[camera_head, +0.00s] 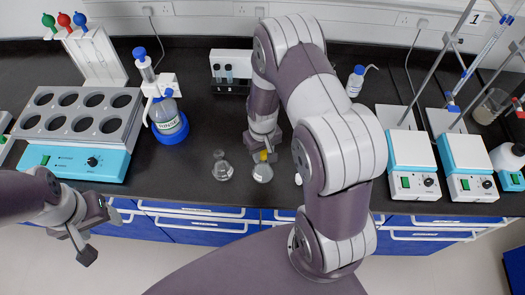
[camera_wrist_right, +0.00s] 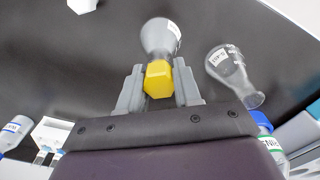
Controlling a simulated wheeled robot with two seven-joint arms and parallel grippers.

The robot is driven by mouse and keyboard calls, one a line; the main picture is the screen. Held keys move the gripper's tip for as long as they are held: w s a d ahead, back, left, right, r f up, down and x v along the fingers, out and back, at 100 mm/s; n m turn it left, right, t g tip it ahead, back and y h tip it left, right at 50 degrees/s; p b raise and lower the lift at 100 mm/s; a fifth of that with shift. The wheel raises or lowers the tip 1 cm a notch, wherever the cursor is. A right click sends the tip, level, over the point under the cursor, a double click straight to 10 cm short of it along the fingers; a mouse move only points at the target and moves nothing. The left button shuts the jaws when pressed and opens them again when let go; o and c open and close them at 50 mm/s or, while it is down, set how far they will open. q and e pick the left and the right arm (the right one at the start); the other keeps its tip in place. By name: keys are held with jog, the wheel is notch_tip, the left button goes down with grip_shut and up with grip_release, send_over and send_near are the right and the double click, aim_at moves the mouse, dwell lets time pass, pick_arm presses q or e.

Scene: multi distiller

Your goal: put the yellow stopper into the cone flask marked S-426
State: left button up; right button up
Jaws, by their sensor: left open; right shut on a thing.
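My right gripper (camera_head: 263,150) is shut on the yellow stopper (camera_wrist_right: 158,80), which also shows in the head view (camera_head: 264,156). The stopper is at the mouth of an upright cone flask (camera_head: 262,174); I cannot tell whether it is inside the neck. That flask also shows beyond the stopper in the right wrist view (camera_wrist_right: 160,38). A second cone flask (camera_head: 222,171) stands to its left, and it shows at the right in the wrist view (camera_wrist_right: 232,72). Both carry labels too small to read surely. My left gripper (camera_head: 88,240) is open and empty, in front of the bench.
A small vial rack (camera_head: 231,72) is behind. Stirrer hotplates (camera_head: 412,165) with stands are at the right. A small white object (camera_head: 298,179) lies beside the stoppered-side flask.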

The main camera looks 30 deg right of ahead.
jog(key=o, duration=1.1)
jog(key=shift+r+b, duration=1.25)
jog(key=shift+r, duration=5.1)
jog(key=shift+t, duration=0.7)
jog(key=s+a+b, duration=0.1)
jog(key=s, duration=0.2)
jog(key=s+a+b, duration=0.1)
jog(key=s+a, duration=0.1)
jog(key=s, duration=0.1)
jog(key=s+a+b, duration=0.1)
jog(key=s+a, duration=0.1)
jog(key=s, duration=0.1)
jog(key=shift+s+a+f, duration=0.1)
jog(key=shift+s+f, duration=0.05)
